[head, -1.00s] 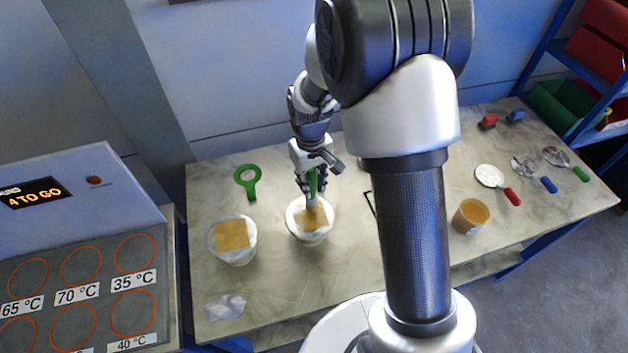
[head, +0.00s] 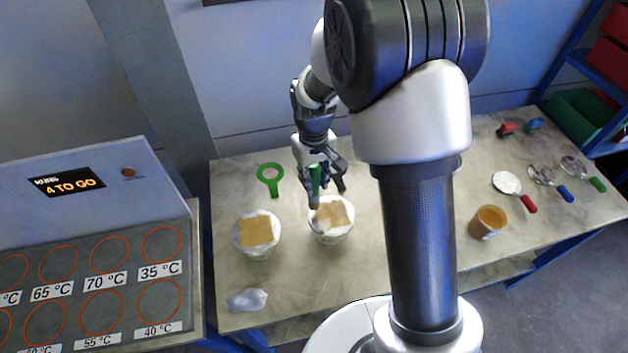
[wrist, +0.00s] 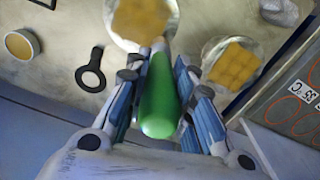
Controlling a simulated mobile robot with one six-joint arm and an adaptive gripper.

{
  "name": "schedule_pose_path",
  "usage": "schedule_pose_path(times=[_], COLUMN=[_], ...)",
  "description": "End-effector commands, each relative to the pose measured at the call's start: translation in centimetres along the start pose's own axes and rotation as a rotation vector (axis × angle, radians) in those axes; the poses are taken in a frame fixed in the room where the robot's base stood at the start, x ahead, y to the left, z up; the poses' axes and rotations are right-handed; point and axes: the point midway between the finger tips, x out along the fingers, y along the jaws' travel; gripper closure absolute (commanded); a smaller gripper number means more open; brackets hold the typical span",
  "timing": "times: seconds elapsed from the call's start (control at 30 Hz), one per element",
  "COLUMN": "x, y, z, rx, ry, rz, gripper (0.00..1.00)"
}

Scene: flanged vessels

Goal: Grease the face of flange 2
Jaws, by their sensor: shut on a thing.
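My gripper (head: 314,172) is shut on the green handle of a brush-like tool (wrist: 158,95), which points down with a brownish tip. The tip is at the left edge of the right-hand vessel (head: 331,236), at or just above its top; I cannot tell if it touches. A mottled tan patch (head: 333,213) covers much of that vessel's pale top. The left-hand vessel (head: 258,252) has a more even tan patch (head: 256,231). In the wrist view the two patches (wrist: 140,18) (wrist: 234,66) also show. No number marks which is flange 2.
A green ring tool (head: 269,181) lies behind the vessels, and a black ring tool (wrist: 90,75) shows in the wrist view. A tan-filled tub (head: 488,222) and several round-headed tools lie at right. A crumpled clear piece (head: 247,300) lies front left, near a heater panel (head: 90,270).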

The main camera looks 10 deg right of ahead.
Motion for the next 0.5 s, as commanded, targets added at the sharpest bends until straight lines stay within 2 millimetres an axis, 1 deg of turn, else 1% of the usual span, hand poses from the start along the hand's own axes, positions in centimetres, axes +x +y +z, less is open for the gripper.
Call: schedule_pose_path(times=[0.03, 0.1, 0.4, 0.5], x=[-0.8, -1.4, -4.1, -4.6], y=[0.0, 0.0, -0.1, -0.1], z=[-0.1, -0.2, -0.3, -0.3], rx=[0.0, 0.0, 0.0, 0.001], ry=[0.003, 0.003, 0.002, 0.002], rz=[0.0, 0.0, 0.0, 0.0], gripper=[1.0, 1.0, 1.0, 1.0])
